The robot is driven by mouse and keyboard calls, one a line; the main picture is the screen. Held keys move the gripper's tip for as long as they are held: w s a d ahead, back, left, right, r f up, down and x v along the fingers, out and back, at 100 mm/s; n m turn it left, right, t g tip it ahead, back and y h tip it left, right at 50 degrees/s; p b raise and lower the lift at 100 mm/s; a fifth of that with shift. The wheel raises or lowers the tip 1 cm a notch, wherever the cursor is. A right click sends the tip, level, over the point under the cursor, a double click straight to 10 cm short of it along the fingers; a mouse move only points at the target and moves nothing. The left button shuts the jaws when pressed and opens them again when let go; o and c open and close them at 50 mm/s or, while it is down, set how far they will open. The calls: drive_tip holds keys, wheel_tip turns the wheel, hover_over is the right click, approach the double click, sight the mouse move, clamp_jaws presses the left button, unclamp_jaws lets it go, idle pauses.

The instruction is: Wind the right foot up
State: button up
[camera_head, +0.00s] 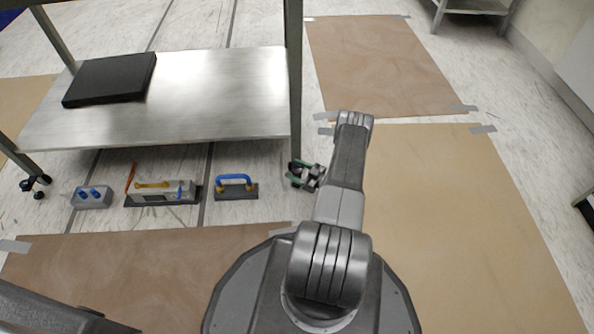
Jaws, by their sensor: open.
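My gripper looks dark with green-tipped fingers and is open. Its fingers appear to lie at either side of the foot, but I cannot tell whether they touch it. The foot is mostly hidden by the gripper. The left front foot (38,186) is dark and stands clear on the floor at the far left.
On the floor before the bench stand a grey box with blue knobs (92,197), a long tool with a yellow handle (160,192) and a blue-handled tool (236,187). A black slab (110,79) lies on the shelf. Taped brown sheets (460,230) cover the floor at right.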

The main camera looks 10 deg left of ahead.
drive_tip(key=p+v, duration=0.3)
drive_tip(key=v, duration=1)
drive_tip(key=shift+d, duration=0.4)
drive_tip(key=shift+s+a, duration=0.1)
drive_tip(key=b+x, duration=0.3)
drive_tip(key=x, duration=1)
drive_tip(key=shift+a, duration=0.35)
drive_tip(key=shift+d, duration=0.15)
